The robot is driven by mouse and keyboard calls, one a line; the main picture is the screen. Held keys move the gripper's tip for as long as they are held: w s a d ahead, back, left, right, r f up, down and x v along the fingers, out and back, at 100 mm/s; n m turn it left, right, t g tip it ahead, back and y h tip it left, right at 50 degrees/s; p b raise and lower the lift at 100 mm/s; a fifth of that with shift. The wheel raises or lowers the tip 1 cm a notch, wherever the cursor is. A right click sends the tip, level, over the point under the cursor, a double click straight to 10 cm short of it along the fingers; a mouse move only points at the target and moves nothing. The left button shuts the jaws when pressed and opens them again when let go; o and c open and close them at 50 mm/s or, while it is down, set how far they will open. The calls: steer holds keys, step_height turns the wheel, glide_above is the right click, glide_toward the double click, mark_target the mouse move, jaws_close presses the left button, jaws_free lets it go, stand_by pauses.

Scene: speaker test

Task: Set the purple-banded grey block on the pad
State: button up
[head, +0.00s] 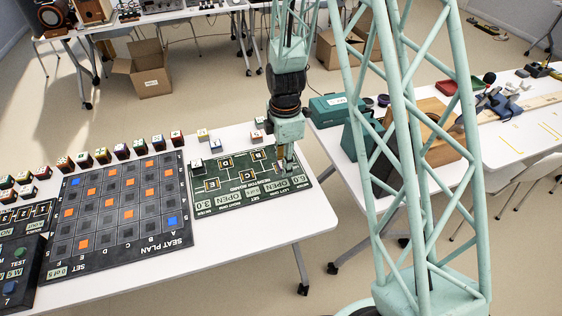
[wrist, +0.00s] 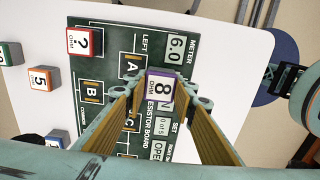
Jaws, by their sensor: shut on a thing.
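My gripper (wrist: 160,98) is shut on the purple-banded grey block (wrist: 160,86), whose white face reads "8 OHM" in the wrist view. In the head view my gripper (head: 287,165) points down over the right part of the green resistor board (head: 235,204); the block is too small to make out there. The board also shows in the wrist view (wrist: 112,68), with gold-marked square pads, among them pad A (wrist: 132,66) and pad B (wrist: 92,93). Pad C is partly covered by my finger. I cannot tell whether the block touches the board.
A red-banded block (wrist: 85,42) sits at the board's edge; an orange-banded block (wrist: 43,78) stands beside the board on the white table. The seat plan board (head: 120,205) lies to the left, with a row of blocks behind it. The table's front edge is clear.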

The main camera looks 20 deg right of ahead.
mark_target(281, 161)
steer(key=w, duration=0.5)
steer(key=shift+w+d+f, duration=0.25)
steer(key=shift+w+f, duration=0.05)
steer(key=shift+f+b, duration=0.7)
steer(key=shift+f, duration=1.05)
steer(key=shift+f, duration=0.1)
steer(key=o, duration=0.8)
steer(key=shift+o, duration=0.2)
